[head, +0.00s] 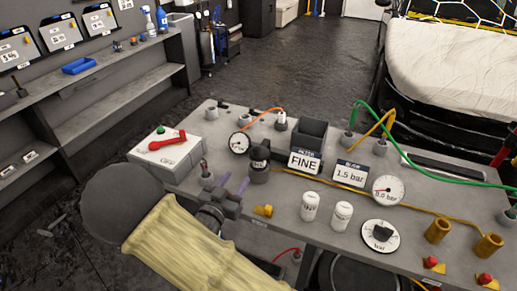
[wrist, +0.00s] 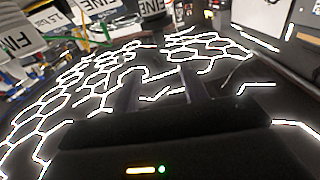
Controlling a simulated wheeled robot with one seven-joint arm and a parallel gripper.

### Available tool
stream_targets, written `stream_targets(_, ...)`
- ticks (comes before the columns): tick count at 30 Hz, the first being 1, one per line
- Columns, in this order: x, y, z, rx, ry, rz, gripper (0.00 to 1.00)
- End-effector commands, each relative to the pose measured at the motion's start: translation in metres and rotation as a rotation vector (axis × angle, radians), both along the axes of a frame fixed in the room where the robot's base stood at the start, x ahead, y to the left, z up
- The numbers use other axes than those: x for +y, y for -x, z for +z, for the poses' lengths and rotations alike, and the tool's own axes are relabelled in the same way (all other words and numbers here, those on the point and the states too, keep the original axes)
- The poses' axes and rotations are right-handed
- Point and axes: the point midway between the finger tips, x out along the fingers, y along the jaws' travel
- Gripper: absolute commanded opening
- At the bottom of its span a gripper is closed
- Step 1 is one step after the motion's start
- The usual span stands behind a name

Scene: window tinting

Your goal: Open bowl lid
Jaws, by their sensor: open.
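A small unit with a black top and a grey lower body (head: 259,166) stands on the grey bench in the head view, left of the FINE sign. It may be the bowl with its lid; I cannot tell for sure. My gripper (head: 235,183) is just left of and in front of it, with two purplish fingers apart and nothing seen between them. I cannot tell whether a finger touches the unit. The wrist view is blurred: a dark glossy surface with bright hexagon reflections (wrist: 110,75) fills much of it, and no lid can be made out.
A FINE sign (head: 304,162) stands before a dark open box (head: 309,133). A white box with a red lever (head: 166,148) is at the left. Two white jars (head: 341,215), gauges (head: 387,189) and yellow and green hoses crowd the bench (head: 290,233).

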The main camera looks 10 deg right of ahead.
Motion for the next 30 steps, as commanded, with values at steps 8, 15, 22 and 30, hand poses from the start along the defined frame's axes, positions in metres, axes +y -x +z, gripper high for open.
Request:
stream_targets(8, -0.004, -0.005, 0.0, 0.003, -0.001, 0.001, 0.44)
stream_targets(15, -0.024, -0.032, 0.001, 0.002, -0.002, -0.002, 0.44)
stream_targets(22, -0.048, -0.065, 0.001, 0.002, -0.002, -0.001, 0.44)
stream_targets(30, -0.076, -0.103, 0.001, 0.004, -0.002, -0.001, 0.44)
